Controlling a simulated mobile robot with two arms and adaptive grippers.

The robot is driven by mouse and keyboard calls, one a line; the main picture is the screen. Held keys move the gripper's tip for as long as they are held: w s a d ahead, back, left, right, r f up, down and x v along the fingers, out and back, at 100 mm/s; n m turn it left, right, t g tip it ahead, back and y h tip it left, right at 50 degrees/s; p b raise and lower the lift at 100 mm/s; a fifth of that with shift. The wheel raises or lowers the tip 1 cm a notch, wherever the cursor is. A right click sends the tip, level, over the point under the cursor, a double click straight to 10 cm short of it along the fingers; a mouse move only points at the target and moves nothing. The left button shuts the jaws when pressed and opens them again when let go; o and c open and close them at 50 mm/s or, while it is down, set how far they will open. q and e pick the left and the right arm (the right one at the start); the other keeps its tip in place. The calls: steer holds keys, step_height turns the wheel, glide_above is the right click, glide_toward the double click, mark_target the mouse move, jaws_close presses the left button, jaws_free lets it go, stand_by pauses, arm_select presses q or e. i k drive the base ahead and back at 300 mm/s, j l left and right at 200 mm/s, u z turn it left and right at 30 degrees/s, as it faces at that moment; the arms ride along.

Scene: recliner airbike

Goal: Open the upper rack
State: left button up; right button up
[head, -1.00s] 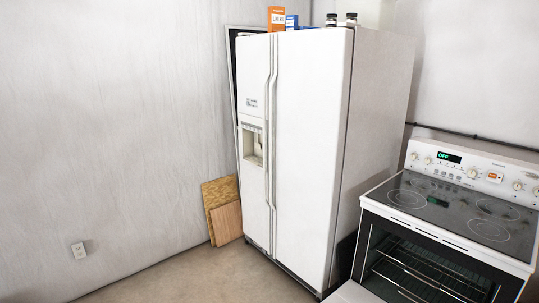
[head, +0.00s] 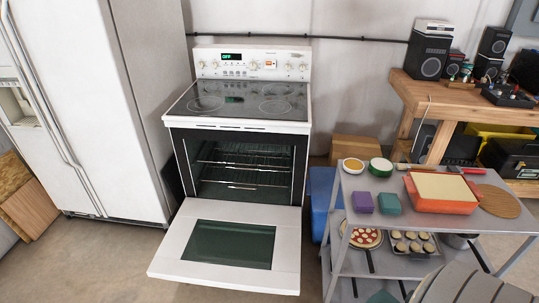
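The white oven (head: 250,110) stands in the middle of the head view, with its display reading OFF. Its door (head: 230,245) hangs fully open, folded down towards me, with a dark window in it. Inside the oven cavity, the upper rack (head: 245,158) is a wire shelf that appears pushed in. Another wire rack (head: 240,183) shows below it. Neither of my grippers is in view, so I cannot see their fingers.
A white fridge (head: 150,90) stands left of the oven. To the right is a grey cart (head: 345,205) with food and dishes. A blue bin (head: 320,195) and cardboard box (head: 355,148) are between. A wooden workbench (head: 410,95) is at the right. Floor before the oven door is partly clear.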

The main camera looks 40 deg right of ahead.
mark_target(204, 146)
steer(key=i+j+z, duration=0.1)
steer(key=z, duration=0.3)
steer(key=i+j+z, duration=0.15)
steer(key=z, duration=0.2)
steer(key=i+j+z, duration=0.2)
steer(key=z, duration=0.2)
steer(key=i+j+z, duration=0.1)
steer(key=j+z, duration=0.25)
steer(key=l, duration=0.1)
